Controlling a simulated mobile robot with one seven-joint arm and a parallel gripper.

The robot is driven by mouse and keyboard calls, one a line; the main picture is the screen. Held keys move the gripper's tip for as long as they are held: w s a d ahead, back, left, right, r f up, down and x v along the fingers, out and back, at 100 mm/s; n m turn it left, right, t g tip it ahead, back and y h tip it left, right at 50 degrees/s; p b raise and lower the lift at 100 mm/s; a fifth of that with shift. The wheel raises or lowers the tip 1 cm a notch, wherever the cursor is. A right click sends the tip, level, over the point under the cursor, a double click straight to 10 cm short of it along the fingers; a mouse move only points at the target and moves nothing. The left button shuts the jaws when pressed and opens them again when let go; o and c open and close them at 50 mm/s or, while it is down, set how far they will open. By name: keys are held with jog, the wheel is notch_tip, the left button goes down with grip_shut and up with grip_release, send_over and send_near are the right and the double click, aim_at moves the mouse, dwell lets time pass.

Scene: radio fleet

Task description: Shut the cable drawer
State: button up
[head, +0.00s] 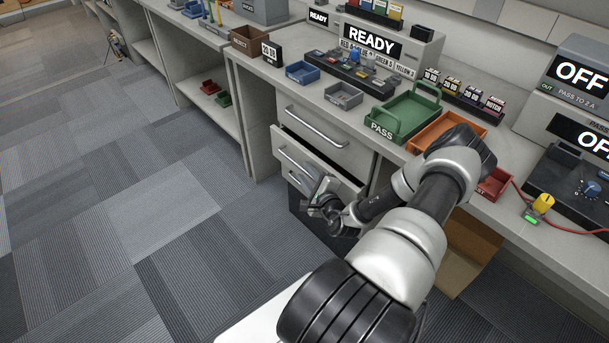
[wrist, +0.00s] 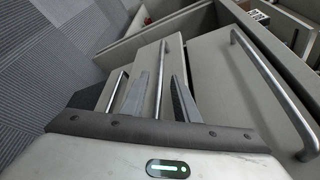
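Under the bench a grey drawer unit has a drawer (head: 285,150) standing out past the drawer above it; no label on it is legible, and I take it as the cable drawer. Its bar handle (head: 297,164) is on the front, and also shows in the wrist view (wrist: 162,65). My gripper (head: 318,190) is at the right part of this drawer front. In the wrist view my gripper (wrist: 160,92) is open, with one finger on each side of the handle bar and visible gaps. Contact cannot be told. The drawer's contents are hidden.
The upper drawer, with its handle (head: 316,128), looks shut. A lower handle (wrist: 115,92) shows left in the wrist view. The bench above holds a green PASS tray (head: 407,112) and an orange tray (head: 447,128). A cardboard box (head: 470,255) stands below. Carpet left is clear.

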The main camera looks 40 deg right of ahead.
aim_at(314, 165)
jog(key=shift+x, duration=0.8)
grip_shut()
jog(key=shift+d+r, duration=0.15)
jog(key=shift+d, duration=0.3)
jog(key=shift+w+d+p, duration=0.1)
jog(key=shift+d+p, duration=0.35)
jog(key=shift+d, duration=1.3)
grip_release()
